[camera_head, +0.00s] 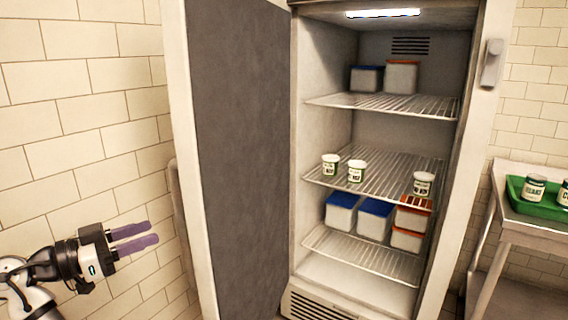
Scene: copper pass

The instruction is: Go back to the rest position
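My gripper (136,238) is at the lower left, in front of the tiled wall. Its two purple fingers point right and stand apart with a gap between them. Nothing is held between them. It is left of the open fridge door (240,150) and clear of the fridge shelves. Part of my arm shows at the bottom left corner; the rest is out of view.
The fridge stands open. Its middle shelf (385,182) holds several small labelled tubs, including one tub (330,165) at the left. A steel table (520,231) with a green tray (545,208) stands at right.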

